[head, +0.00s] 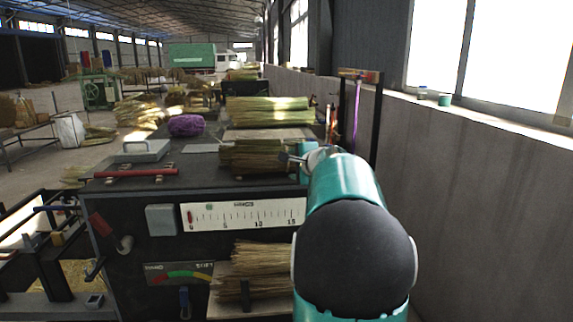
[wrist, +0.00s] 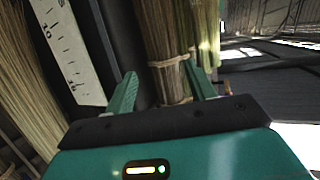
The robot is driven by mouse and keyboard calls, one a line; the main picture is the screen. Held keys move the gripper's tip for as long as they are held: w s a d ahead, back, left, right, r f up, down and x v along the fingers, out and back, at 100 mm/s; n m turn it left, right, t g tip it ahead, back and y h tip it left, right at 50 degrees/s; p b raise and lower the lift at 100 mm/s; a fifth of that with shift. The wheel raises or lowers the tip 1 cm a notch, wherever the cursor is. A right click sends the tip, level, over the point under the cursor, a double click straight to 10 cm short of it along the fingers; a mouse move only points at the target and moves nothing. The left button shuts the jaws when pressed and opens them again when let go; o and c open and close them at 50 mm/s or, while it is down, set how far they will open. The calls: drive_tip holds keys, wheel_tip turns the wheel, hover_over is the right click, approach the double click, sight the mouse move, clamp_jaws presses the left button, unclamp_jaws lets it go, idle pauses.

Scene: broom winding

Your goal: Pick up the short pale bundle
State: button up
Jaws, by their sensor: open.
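A short straw bundle (head: 257,155), pale to olive, lies crosswise on the dark bench top, just left of the end of my arm. In the wrist view a tied bundle (wrist: 172,82), which looks like the same one, has its bound end between the fingers of my gripper (wrist: 160,72). The fingers stand open, one on each side; I cannot tell whether either touches it. In the head view my arm hides most of the gripper and the bundle's right end.
Longer green-yellow bundles (head: 268,110) lie farther back on the bench. A loose straw bundle (head: 262,268) sits on a lower shelf, below the white scale (head: 243,214). A grey box (head: 142,151) and purple twine (head: 186,125) lie left. A wall (head: 455,190) bounds the right.

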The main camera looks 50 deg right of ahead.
drive_tip(key=x, duration=0.7)
drive_tip(key=shift+w+d+f, duration=0.1)
drive_tip(key=shift+w+d, duration=0.05)
drive_tip(key=shift+w, duration=0.2)
drive_tip(key=c, duration=0.6)
